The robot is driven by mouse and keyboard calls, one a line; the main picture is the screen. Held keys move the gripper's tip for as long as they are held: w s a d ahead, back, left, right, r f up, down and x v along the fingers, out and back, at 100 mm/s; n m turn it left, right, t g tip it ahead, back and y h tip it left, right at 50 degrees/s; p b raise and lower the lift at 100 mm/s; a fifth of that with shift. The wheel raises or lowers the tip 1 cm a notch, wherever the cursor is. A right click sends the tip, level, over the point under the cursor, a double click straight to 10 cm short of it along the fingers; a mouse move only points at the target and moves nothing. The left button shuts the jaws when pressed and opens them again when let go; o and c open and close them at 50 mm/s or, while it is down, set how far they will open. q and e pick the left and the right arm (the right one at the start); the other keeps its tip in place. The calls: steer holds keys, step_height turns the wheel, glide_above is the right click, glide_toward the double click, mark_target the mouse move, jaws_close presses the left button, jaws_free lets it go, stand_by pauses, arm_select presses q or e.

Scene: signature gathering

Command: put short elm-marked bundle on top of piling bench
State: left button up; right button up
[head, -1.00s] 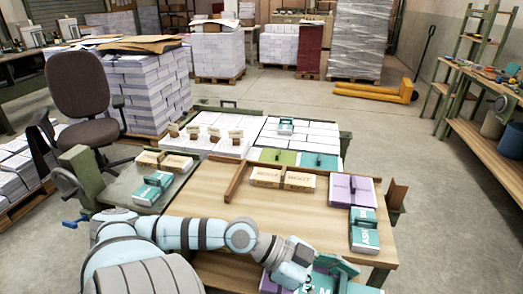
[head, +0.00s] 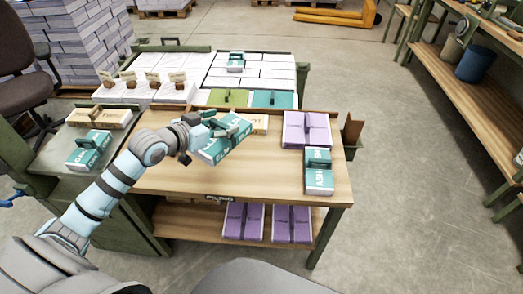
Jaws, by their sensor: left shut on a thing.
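My left gripper (head: 212,128) is shut on a teal bundle (head: 222,150) with white lettering that is partly covered and looks like ELM. The bundle is tilted, over the back left part of the wooden top of the piling bench (head: 235,178); I cannot tell whether it touches the top. The bench's label shows on its front, partly readable. My right gripper is not in view.
On the bench top, a purple bundle (head: 306,128) and a teal ASH bundle (head: 318,178) stand at the right, and a tan bundle (head: 257,122) at the back. The front middle of the top is clear. Another teal bundle (head: 88,148) lies on the left side table.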

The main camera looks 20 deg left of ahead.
arm_select(q)
steer(key=w+a+r+n+y, duration=0.3)
steer(key=w+a+n+y, duration=0.2)
steer(key=a+n+y, duration=0.1)
steer(key=a+y, duration=0.1)
steer(key=a, duration=0.1)
steer(key=shift+w+a+g+b, duration=0.25)
steer(key=shift+a+g+b, duration=0.1)
steer(key=shift+a+g, duration=0.05)
step_height(320, 180, down, 19)
steer(key=b, duration=0.6)
steer(key=shift+f, duration=0.15)
steer(key=shift+s, duration=0.1)
steer(key=o, duration=1.4)
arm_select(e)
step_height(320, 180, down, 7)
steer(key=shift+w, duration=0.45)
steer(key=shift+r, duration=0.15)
arm_select(q)
steer(key=p+v, duration=0.4)
steer(key=v, duration=0.8)
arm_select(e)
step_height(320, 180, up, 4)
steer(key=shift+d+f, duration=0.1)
